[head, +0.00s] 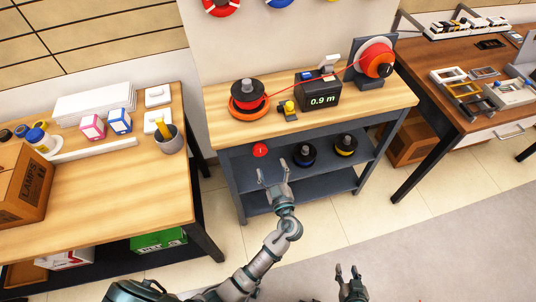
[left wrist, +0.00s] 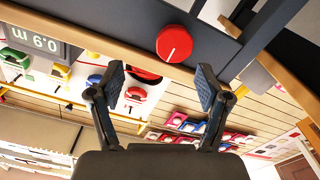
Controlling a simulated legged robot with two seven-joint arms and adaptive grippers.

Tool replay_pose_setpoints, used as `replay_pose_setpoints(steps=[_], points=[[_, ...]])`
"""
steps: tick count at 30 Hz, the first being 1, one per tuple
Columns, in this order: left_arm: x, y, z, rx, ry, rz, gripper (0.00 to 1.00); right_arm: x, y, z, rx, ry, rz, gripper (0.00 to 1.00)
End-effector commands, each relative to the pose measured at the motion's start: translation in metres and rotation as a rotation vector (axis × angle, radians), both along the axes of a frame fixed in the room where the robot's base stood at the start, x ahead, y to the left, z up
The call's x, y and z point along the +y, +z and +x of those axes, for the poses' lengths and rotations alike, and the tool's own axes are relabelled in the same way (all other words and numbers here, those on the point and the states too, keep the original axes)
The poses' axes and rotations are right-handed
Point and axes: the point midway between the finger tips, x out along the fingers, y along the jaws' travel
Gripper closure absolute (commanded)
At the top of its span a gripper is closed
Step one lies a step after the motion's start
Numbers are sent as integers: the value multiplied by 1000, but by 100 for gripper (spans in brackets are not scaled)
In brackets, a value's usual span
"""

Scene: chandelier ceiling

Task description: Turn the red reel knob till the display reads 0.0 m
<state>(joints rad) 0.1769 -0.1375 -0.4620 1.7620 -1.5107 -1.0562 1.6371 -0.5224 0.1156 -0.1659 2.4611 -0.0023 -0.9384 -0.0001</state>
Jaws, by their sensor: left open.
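The red reel knob (head: 260,150) is a round knob on the front edge of the workbench. It also shows in the left wrist view (left wrist: 174,43), with a white pointer line on its face. The display (head: 322,99) on the bench reads 0.9 m; it appears upside down in the left wrist view (left wrist: 34,42). My left gripper (head: 272,174) is open and empty, just in front of and below the knob, not touching it. In the left wrist view its fingers (left wrist: 159,84) are spread, with the knob beyond them. My right gripper (head: 348,270) looks open and empty, low in the foreground.
A red line runs across the bench between a spool (head: 248,95) on an orange base and a red reel (head: 379,58). Spools stand on the shelf below. A side table (head: 130,190) is at left, another desk (head: 450,70) at right. Floor between is clear.

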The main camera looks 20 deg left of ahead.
Motion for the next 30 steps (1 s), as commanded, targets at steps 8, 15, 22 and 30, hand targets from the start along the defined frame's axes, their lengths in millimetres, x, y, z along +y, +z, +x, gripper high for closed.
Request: replay_pose_setpoints(steps=[8,15,22,30], points=[[32,0,40,0,1,0,23,0,-2,-3,22,-1,-1,60],[27,2,50,2,2,13,23,2,-3,-4,31,-4,4,60],[32,1,50,2,2,5,30,-5,-4,-4,32,0,-14,60],[37,1,51,-2,0,0,83,-3,-4,-5,31,4,-13,60]])
